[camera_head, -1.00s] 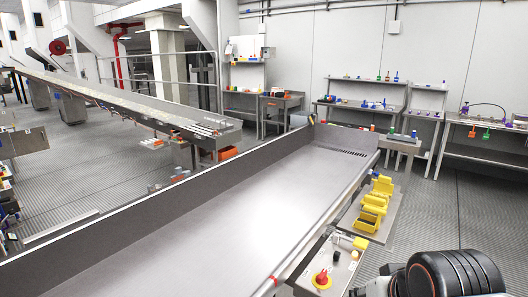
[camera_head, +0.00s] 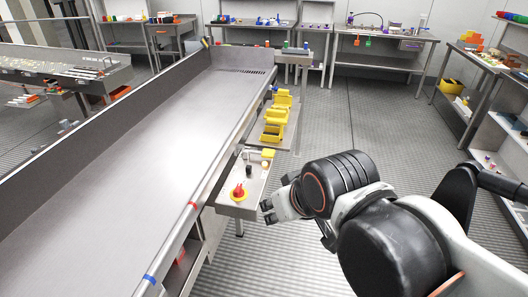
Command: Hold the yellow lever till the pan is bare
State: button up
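The pan (camera_head: 150,135) is a long grey steel trough running from the lower left to the back; the part in view looks bare. A small steel control panel (camera_head: 243,172) juts from its right side. On its far end is a small yellow piece (camera_head: 268,154) that looks like the yellow lever. A red knob on a yellow base (camera_head: 238,191) sits at the panel's near end. My gripper (camera_head: 267,211) is just right of the panel's near corner, apart from the lever. Its dark fingertips look spread, with nothing seen between them.
Yellow bins (camera_head: 273,125) stand on a shelf beyond the panel. The pan's rail (camera_head: 205,175) carries red and blue bands. Benches with small items (camera_head: 385,34) line the back wall, and a shelving unit (camera_head: 500,120) stands at right. The grated floor (camera_head: 400,125) between is open.

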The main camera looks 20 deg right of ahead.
aim_at(269, 153)
jog(key=u, duration=2.45)
jog(key=l+z, duration=0.1)
jog(key=z, duration=0.35)
jog(key=l+z, duration=0.15)
jog(key=z, duration=0.3)
jog(key=l+z, duration=0.2)
jog(key=z, duration=0.2)
jog(key=l+z, duration=0.15)
jog(key=z, duration=0.3)
jog(key=i+l+z, duration=0.15)
jog(key=l, duration=0.25)
jog(key=i+l+z, duration=0.15)
jog(key=l, duration=0.25)
jog(key=i+l+z, duration=0.2)
jog(key=l, duration=0.15)
jog(key=i+l+z, duration=0.15)
jog(key=l, duration=0.4)
